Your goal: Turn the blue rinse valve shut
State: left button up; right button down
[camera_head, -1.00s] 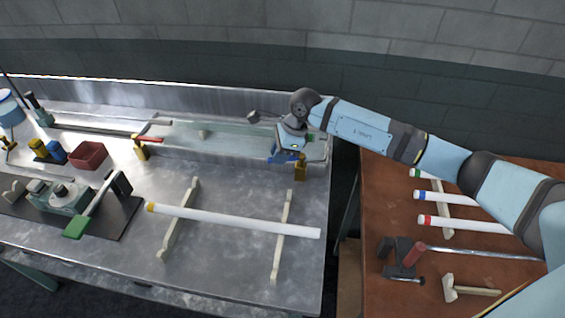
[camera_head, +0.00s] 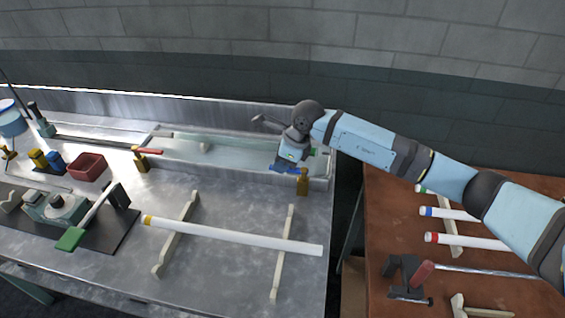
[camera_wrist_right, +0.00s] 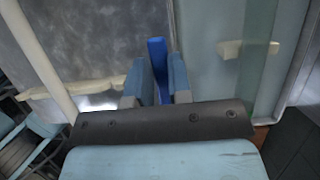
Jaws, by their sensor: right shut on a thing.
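My right gripper (camera_head: 287,163) is at the right end of the water trough, beside the brass body (camera_head: 303,181) of the rinse valve. It is shut on the valve's blue handle (camera_head: 282,169). In the right wrist view the blue handle (camera_wrist_right: 158,66) stands between the two pale blue fingers (camera_wrist_right: 157,88). In the head view the handle lies roughly along the trough's front wall; the gripper hides part of it. My left gripper is not in view.
The trough (camera_head: 225,153) has a second valve with a red handle (camera_head: 149,151) at its left. A white tube (camera_head: 235,235) with a yellow end lies on wooden rests in front. A brown table (camera_head: 385,235) at right holds several tubes and a clamp (camera_head: 408,275).

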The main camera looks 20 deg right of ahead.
aim_at(301, 169)
jog(key=c, duration=1)
grip_release()
jog(key=shift+c, duration=0.2)
jog(key=shift+r, duration=0.1)
jog(key=b+v, duration=0.1)
jog(key=v, duration=1.2)
jog(key=shift+r, duration=0.35)
jog(key=shift+s+d+f, duration=0.15)
jog(key=shift+s, duration=0.05)
